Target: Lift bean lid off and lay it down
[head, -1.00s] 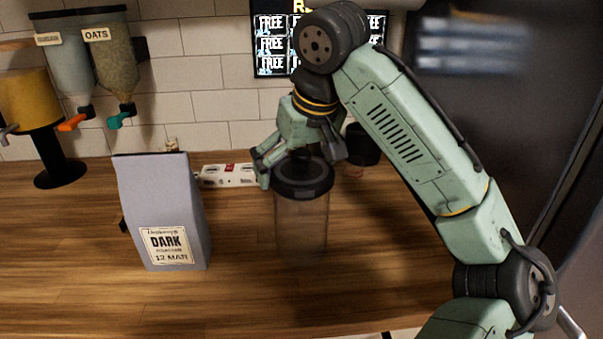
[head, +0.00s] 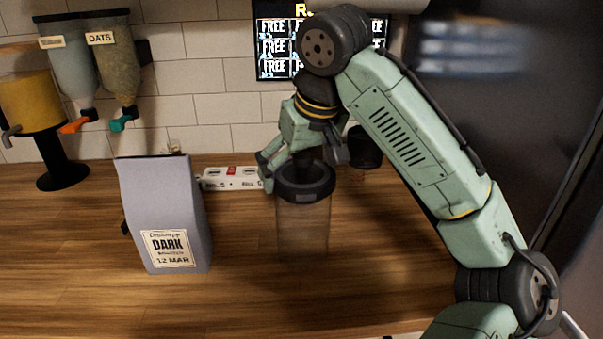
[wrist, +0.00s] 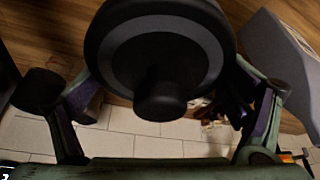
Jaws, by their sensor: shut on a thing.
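The bean canister (head: 302,232) is a clear, see-through cylinder standing upright on the wooden counter. Its dark round lid (head: 305,192) is at the top of the canister in the head view; I cannot tell whether there is a gap beneath it. My gripper (head: 302,168) points down from above, with its fingers on either side of the lid's top, and is shut on the lid. In the wrist view the lid (wrist: 110,45) fills the upper middle, with its dark knob (wrist: 160,103) between the fingers. The exact finger contact is hard to see.
A grey coffee bag (head: 165,205) stands left of the canister. A white strip box (head: 230,178) and a dark cup (head: 365,148) are behind it. Dispensers (head: 115,70) hang at the back left. The counter (head: 235,300) in front is clear.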

